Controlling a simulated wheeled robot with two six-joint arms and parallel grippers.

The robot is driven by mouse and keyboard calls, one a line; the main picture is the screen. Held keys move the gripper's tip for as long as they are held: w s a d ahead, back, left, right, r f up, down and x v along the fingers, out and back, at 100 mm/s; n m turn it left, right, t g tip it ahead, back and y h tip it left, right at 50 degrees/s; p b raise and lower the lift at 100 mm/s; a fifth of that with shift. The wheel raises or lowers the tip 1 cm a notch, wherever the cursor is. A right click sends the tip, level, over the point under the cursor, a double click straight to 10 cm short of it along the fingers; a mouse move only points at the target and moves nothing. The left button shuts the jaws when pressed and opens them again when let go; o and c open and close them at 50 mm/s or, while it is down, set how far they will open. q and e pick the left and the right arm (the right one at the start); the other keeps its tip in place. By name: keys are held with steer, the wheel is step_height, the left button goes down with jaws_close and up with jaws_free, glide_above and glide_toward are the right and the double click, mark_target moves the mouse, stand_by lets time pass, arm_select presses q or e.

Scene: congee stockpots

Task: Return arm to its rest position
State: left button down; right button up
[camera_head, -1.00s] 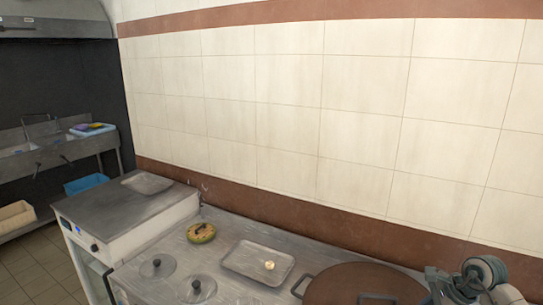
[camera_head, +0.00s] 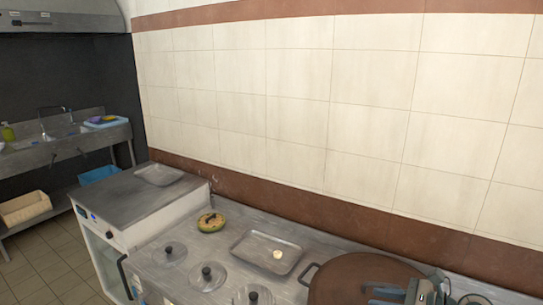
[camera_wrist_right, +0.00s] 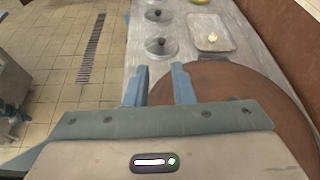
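My right gripper (camera_head: 374,293) is at the bottom right of the head view, over the large brown round pot top (camera_head: 335,275). In the right wrist view its two blue-grey fingers (camera_wrist_right: 160,84) stand apart with nothing between them. Part of the brown round top (camera_wrist_right: 225,85) lies beyond and to the right of the fingers there. My left gripper is in neither view.
A metal tray (camera_head: 249,244) with a small pale object (camera_head: 278,254) lies on the steel counter. Several glass lids with dark knobs (camera_head: 208,272) sit left of it, and a round green-yellow item (camera_head: 211,222) behind. A tiled wall (camera_head: 300,110) bounds the back.

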step_height(320, 180, up, 4)
steer(key=a+r+m+t+y, duration=0.1)
steer(key=a+m+t+y, duration=0.15)
steer(key=m+t, duration=0.2)
steer(key=s+d+r+m+t+h, duration=0.25)
steer(key=m+t+h, duration=0.25)
steer(key=m, duration=0.5)
steer(key=s+d+r+m+t+h, duration=0.1)
steer(key=d+m+t+h, duration=0.3)
steer(key=m, duration=0.5)
steer(key=s+d+f+m+g+h, duration=0.4)
steer(key=s+f+m+g+h, duration=0.25)
steer(key=f+m+h, duration=0.7)
steer(key=s+a+f+m+g+y, duration=0.4)
steer(key=s+f+m+g, duration=0.15)
steer(key=s, duration=0.45)
steer(key=s+a+f+m+g+y, duration=0.4)
steer(key=s+f+m+g, duration=0.15)
steer(key=s, duration=0.45)
steer(key=d+f+g+b, duration=0.1)
steer(key=d+f, duration=0.1)
steer(key=f, duration=1.5)
steer(key=d+f+g+b, duration=0.1)
steer(key=d+f, duration=0.1)
steer(key=f, duration=1.5)
steer(key=s+f+g+b, duration=0.1)
steer(key=s+f, duration=1.7)
steer(key=shift+s+d+f, duration=0.25)
steer(key=shift+s+d, duration=0.05)
steer(key=shift+s, duration=0.1)
